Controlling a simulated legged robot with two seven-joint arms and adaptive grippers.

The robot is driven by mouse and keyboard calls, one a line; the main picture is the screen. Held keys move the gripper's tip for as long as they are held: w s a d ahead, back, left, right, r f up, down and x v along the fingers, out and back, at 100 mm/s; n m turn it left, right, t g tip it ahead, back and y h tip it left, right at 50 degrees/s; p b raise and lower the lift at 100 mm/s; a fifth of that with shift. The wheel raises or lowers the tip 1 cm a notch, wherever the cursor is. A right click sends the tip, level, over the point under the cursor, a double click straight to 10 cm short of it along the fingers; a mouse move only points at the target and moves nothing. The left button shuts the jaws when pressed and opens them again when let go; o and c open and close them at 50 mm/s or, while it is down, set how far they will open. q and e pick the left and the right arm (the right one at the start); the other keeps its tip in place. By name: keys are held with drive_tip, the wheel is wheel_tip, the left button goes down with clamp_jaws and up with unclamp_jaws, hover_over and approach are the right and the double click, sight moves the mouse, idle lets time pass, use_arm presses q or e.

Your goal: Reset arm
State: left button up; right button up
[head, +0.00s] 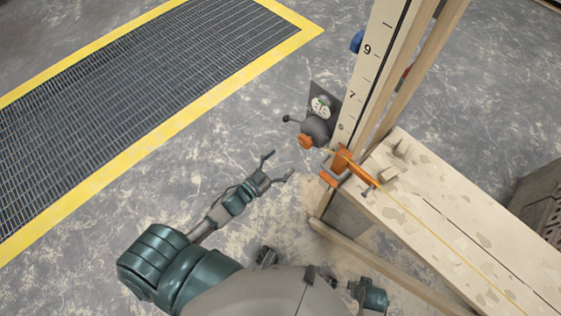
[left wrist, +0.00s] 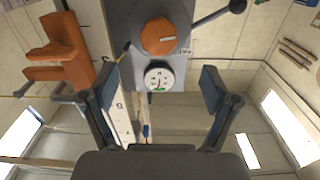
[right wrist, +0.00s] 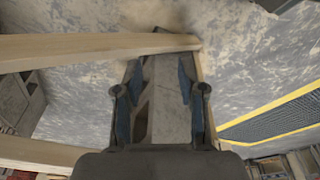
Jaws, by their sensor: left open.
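My left gripper (head: 277,168) is open and empty above the concrete floor in the head view. Its spread fingers also show in the left wrist view (left wrist: 160,88). Beyond them are a grey panel with an orange knob (left wrist: 158,36), a round dial (left wrist: 159,77) and a lever with a black ball (left wrist: 237,6). The gripper is apart from these. My right gripper (right wrist: 159,82) shows in the right wrist view, its two fingers apart with nothing clearly held between them. Wooden beams lie beyond it.
A tall numbered board (head: 365,75) stands right of the left gripper, with an orange clamp (head: 350,165) at its foot. A plaster-spattered plank bench (head: 450,215) fills the right. A yellow-edged floor grate (head: 140,100) lies left. Bare floor (head: 235,120) lies between.

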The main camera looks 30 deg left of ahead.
idle(0.6)
use_arm(q)
drive_tip(key=s+a+f+n+g+y+p, duration=0.1)
drive_tip(key=s+a+f+g+y, duration=0.15)
drive_tip(key=f, duration=0.65)
drive_tip(key=s+a+f+n+g+y+p, duration=0.15)
drive_tip(key=s+f+g, duration=0.25)
drive_tip(key=f, duration=0.5)
drive_tip(key=s+d+f+g+y+p, duration=0.1)
drive_tip(key=s+f+g, duration=0.3)
drive_tip(key=s+f, duration=0.3)
drive_tip(key=s+d+f+g+y+p, duration=0.1)
drive_tip(key=s+f+g, duration=0.3)
drive_tip(key=s+f, duration=0.3)
drive_tip(key=s, duration=0.5)
drive_tip(key=shift+s+d+f, duration=0.15)
drive_tip(key=shift+d+f, duration=0.05)
drive_tip(key=shift+d, duration=0.05)
use_arm(e)
drive_tip(key=s+f, duration=0.4)
drive_tip(key=f, duration=0.7)
drive_tip(key=shift+d+f, duration=0.25)
drive_tip(key=shift+f, duration=0.15)
